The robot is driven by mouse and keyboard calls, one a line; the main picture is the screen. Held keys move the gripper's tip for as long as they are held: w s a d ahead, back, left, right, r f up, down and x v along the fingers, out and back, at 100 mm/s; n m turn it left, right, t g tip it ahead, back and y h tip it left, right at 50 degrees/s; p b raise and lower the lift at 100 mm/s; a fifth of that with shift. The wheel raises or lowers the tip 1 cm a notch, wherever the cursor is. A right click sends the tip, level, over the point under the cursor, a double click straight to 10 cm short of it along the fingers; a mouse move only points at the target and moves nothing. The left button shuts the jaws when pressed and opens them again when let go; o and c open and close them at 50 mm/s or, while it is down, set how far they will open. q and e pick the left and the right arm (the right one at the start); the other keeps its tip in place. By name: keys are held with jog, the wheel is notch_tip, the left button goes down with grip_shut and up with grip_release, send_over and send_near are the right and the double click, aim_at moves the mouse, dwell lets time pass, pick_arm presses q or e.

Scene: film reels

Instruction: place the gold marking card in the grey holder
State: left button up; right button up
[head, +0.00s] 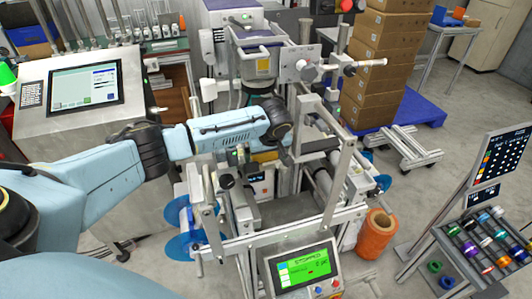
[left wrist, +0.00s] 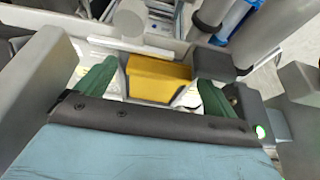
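The gold marking card (left wrist: 158,80) shows as a yellow-gold block in the left wrist view, between the two green fingers of my left gripper (left wrist: 158,73). The fingers stand apart with a gap on each side of it, so the gripper looks open around it. In the head view a gold strip (head: 264,157) shows just below my left wrist, mostly covered by the arm. A light grey part (left wrist: 145,48) lies just beyond the card; I cannot tell whether it is the grey holder. My right gripper is in neither view.
The machine's metal frame and rollers (head: 343,165) stand close around the left hand. Blue reels (head: 185,240) are at its lower left. A green-lit screen (head: 303,268) is in front. A rack of coloured rolls (head: 480,240) is at the right, with open floor behind it.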

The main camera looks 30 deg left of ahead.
pick_arm(q)
jog(key=p+v, duration=0.1)
jog(key=v, duration=0.6)
jog(key=shift+r, duration=0.4)
jog(key=shift+d, duration=0.1)
